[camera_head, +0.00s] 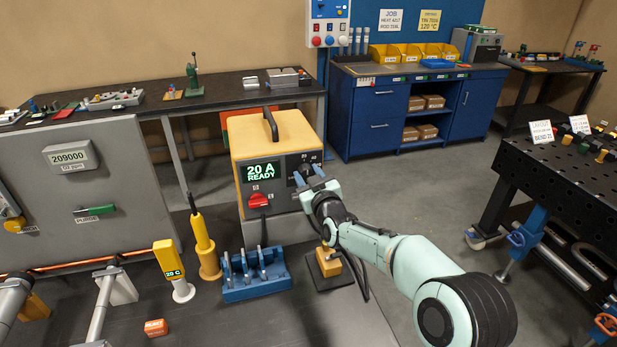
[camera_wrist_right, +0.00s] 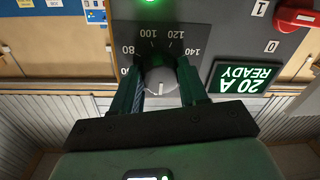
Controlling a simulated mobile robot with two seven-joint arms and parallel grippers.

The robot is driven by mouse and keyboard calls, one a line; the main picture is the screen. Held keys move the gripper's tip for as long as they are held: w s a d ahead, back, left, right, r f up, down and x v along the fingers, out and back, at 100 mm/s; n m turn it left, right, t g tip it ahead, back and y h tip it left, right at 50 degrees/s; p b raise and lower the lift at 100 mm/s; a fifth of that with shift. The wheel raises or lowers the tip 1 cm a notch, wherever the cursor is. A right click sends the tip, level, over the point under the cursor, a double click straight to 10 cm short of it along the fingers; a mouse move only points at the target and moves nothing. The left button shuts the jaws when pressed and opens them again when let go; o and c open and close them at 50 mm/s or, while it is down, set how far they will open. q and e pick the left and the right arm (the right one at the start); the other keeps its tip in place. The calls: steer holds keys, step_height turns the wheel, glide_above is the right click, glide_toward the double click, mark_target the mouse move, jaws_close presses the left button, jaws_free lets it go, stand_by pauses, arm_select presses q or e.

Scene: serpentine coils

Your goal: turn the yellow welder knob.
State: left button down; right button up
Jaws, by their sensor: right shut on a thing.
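The yellow welder (camera_head: 270,133) stands behind the dark bench, with a grey front panel. Its green display (camera_head: 260,171) reads 20 A READY, and the same display shows upside down in the right wrist view (camera_wrist_right: 245,78). The round grey knob (camera_wrist_right: 161,86) has a white pointer line and a dial scale with 80, 100, 120 and 140 visible. My right gripper (camera_head: 308,173) is at the right of the panel, shut on the knob; its two fingers (camera_wrist_right: 161,80) flank the knob in the wrist view. In the head view the gripper mostly hides the knob. My left gripper is not in view.
A red switch (camera_head: 258,200) is left of the knob on the panel. A blue rack (camera_head: 257,290), a yellow torch-like tool (camera_head: 204,245) and a yellow 20 C meter (camera_head: 168,260) stand in front. A grey panel (camera_head: 85,190) fills the left. Open floor (camera_head: 430,190) lies right of the welder.

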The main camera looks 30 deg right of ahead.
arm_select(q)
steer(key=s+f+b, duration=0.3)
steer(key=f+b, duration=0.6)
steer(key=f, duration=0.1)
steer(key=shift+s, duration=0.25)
arm_select(e)
steer(key=shift+f+m, duration=0.1)
steer(key=shift+m, duration=4.8)
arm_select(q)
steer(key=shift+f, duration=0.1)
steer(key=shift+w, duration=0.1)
arm_select(e)
steer(key=o, duration=1)
arm_select(q)
steer(key=shift+b, duration=0.3)
arm_select(e)
steer(key=shift+o, duration=0.2)
arm_select(q)
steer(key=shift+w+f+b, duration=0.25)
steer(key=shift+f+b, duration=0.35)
steer(key=shift+b, duration=0.2)
arm_select(e)
steer(key=s+a, duration=0.2)
steer(key=s, duration=1.1)
steer(key=shift+a+f, duration=0.25)
steer(key=shift+a, duration=0.15)
